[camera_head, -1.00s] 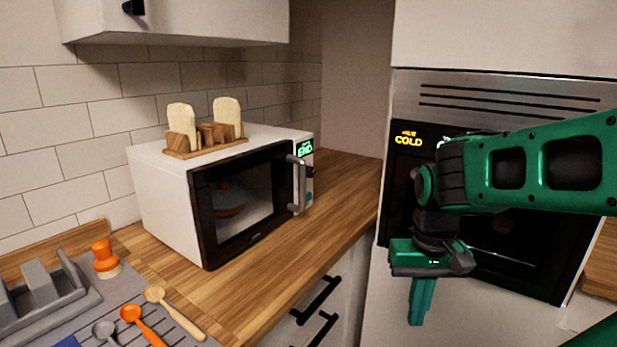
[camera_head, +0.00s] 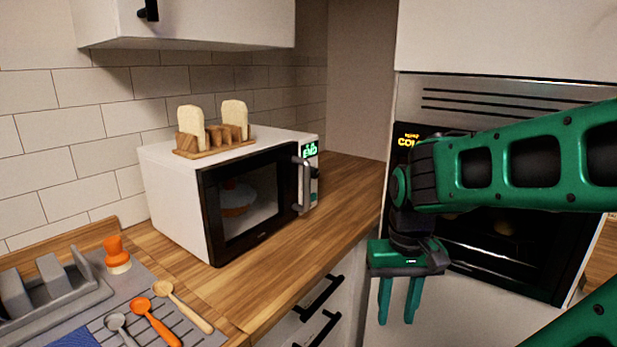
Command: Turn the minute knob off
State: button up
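A white microwave (camera_head: 175,200) stands on the wooden counter, its dark door closed. Its control panel is on the right side, with a lit green display (camera_head: 310,149) that seems to read "END". A small dark knob (camera_head: 314,173) shows below the display, partly hidden by the door handle (camera_head: 304,186); its markings are too small to read. My gripper (camera_head: 397,314) points down in front of the tall cabinet, right of the microwave and apart from it. Its two fingers are spread with nothing between them.
A built-in appliance (camera_head: 490,235) with a yellow display is partly behind my arm. A toast rack (camera_head: 215,149) with bread stands on the microwave. Spoons and a grey rack (camera_head: 60,295) are at the lower left. The counter (camera_head: 335,195) right of the microwave is clear.

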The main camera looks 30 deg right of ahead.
aim_at(315, 172)
jog(key=k, duration=0.95)
jog(key=z, duration=0.5)
jog(key=i, duration=1)
